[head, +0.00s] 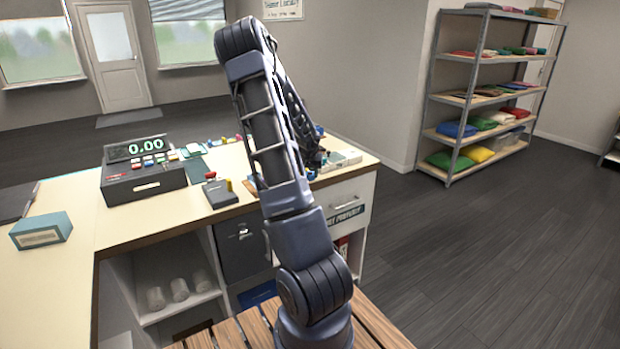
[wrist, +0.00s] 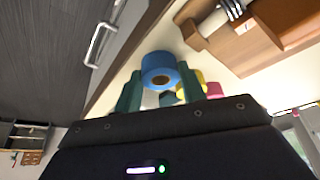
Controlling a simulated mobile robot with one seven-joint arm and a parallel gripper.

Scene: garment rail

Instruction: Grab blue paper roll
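The blue paper roll (wrist: 160,72) shows in the wrist view, with its round hollow end towards the camera. It is on or just over the pale counter top, near its edge. My gripper (wrist: 158,84) has its two dark green fingers spread, one on each side of the roll in the picture. Whether the fingers touch the roll cannot be seen. In the head view my arm reaches over the counter (head: 75,208) and hides most of the gripper and the roll.
A yellow roll (wrist: 190,82) and a pink roll (wrist: 214,90) are close behind the blue one. A brown wooden holder (wrist: 250,38) is beside them. A cash register (head: 143,182) and a card terminal (head: 220,193) stand on the counter. A shelf rack (head: 444,135) is at right.

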